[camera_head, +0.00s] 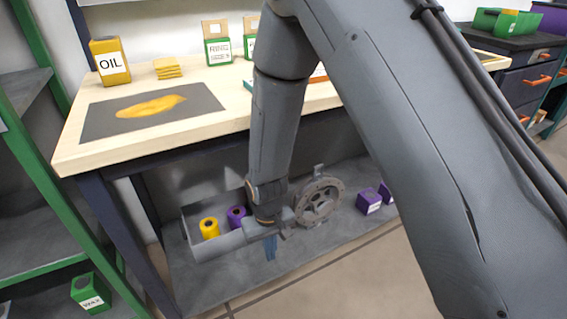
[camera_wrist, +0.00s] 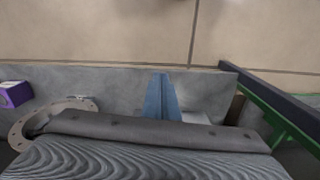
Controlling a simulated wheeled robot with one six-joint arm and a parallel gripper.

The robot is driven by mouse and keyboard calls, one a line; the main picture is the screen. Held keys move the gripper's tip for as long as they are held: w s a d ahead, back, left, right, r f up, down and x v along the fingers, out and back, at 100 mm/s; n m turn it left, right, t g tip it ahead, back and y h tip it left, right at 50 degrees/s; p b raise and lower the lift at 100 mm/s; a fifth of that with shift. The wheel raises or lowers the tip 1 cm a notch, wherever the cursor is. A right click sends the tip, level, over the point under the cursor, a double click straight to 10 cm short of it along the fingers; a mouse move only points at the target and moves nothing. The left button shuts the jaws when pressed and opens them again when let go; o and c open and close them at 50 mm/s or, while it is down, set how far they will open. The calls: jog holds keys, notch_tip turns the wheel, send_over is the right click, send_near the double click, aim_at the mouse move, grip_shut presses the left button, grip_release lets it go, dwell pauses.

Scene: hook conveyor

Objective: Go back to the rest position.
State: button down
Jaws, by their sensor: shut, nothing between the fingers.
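My gripper (camera_head: 270,247) points down over the grey lower shelf (camera_head: 218,279) under the wooden workbench (camera_head: 75,148). Its blue fingers are together with nothing between them. In the wrist view the shut blue fingers (camera_wrist: 161,97) show at the middle, above the grey shelf. The gripper is right of a grey bin (camera_head: 205,247) and left of a round metal flange (camera_head: 320,202) on the shelf. My arm crosses the front of the bench and hides part of its top.
The bin holds a yellow roll (camera_head: 209,228) and a purple roll (camera_head: 236,216). Purple boxes (camera_head: 369,201) stand right of the flange. A green rack (camera_head: 40,168) stands left. The floor in front is clear.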

jog(key=s+d+r, duration=0.3)
jog(key=d+r, duration=0.1)
jog(key=r, duration=0.5)
jog(key=s+d+r+m, duration=0.15)
jog(key=d+r, duration=0.25)
jog(key=r, duration=0.4)
jog(key=s+d+r, duration=0.3)
jog(key=r, duration=0.6)
jog(key=s+d+r, duration=0.5)
jog(key=s+r, duration=0.1)
jog(key=s, duration=0.2)
jog(key=d+r+m+p, duration=0.3)
jog(key=d+r+p, duration=0.7)
jog(key=p, duration=1)
jog(key=shift+w+r+m+p, duration=0.2)
jog(key=shift+r+m+p, duration=0.2)
jog(key=shift+r, duration=0.2)
jog(key=shift+d, duration=0.1)
